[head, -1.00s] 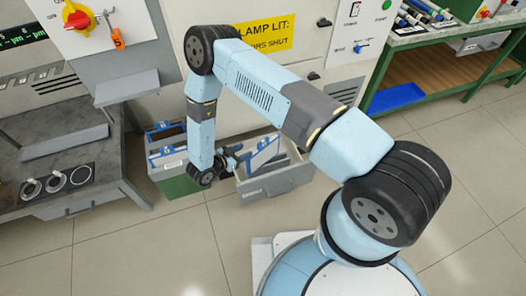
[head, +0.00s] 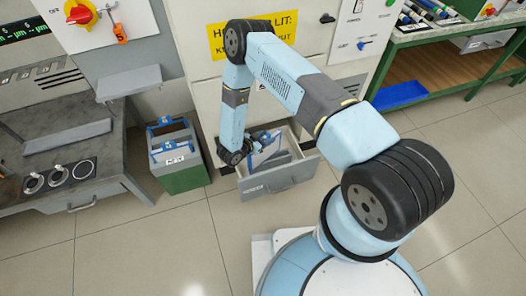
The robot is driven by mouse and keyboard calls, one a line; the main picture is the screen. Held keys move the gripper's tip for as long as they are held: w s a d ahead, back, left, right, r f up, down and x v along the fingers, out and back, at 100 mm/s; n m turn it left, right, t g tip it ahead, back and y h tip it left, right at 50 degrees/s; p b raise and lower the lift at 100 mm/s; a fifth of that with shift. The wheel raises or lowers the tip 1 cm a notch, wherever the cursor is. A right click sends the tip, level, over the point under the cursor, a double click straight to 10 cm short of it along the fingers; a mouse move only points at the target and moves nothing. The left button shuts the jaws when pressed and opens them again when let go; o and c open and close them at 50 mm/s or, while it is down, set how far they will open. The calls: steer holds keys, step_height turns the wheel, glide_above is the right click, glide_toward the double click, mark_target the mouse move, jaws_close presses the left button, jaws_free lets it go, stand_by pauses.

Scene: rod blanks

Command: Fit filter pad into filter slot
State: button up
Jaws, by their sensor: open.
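A grey panel with blue at its top, which looks like the filter pad (head: 268,154), stands tilted inside an open grey drawer (head: 283,179) low on the machine front. My gripper (head: 266,138) is at the top of this panel, pointing right, and is open. The fingers are small and dark here, and I cannot tell whether they touch the panel. The slot itself cannot be made out; the panel and my arm hide part of the drawer's inside.
A grey and green bin (head: 185,180) with blue-edged parts and a white label stands left of the drawer. A dark workbench (head: 65,190) is further left. A green bench (head: 440,60) with a blue mat stands at the right. The tiled floor in front is clear.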

steer(key=shift+w+d+f, duration=0.2)
steer(key=shift+w+d, duration=0.1)
steer(key=shift+d, duration=0.1)
steer(key=shift+c, duration=0.2)
jaws_close()
